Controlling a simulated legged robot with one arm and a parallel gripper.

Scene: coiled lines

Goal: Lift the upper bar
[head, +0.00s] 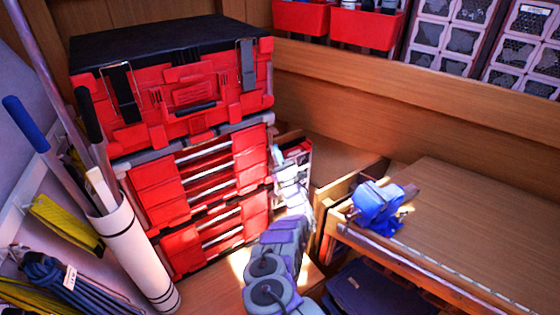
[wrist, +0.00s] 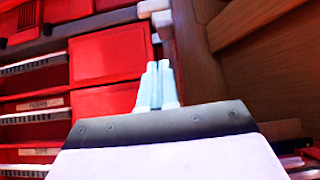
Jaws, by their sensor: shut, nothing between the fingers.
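A red tool chest stack stands at the left, with a black-topped red case (head: 190,85) on two red drawer units. Silver bars run across the drawer fronts; the upper silver bar (head: 209,159) is on the upper unit. Bars also show at the left of the wrist view, one high up (wrist: 30,66). I cannot tell for sure which one the task names. My gripper (head: 277,154) is beside the stack's right side. In the wrist view its pale blue fingers (wrist: 157,72) are together and empty, in front of red panels, right of the bars and apart from them.
A wooden bench (head: 460,210) with a blue vise (head: 376,203) stands at the right. A white tube (head: 137,255) holding poles is at the left, near coiled blue line (head: 65,285). Red bins (head: 365,27) sit on the back ledge. A wooden wall is close right of my gripper.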

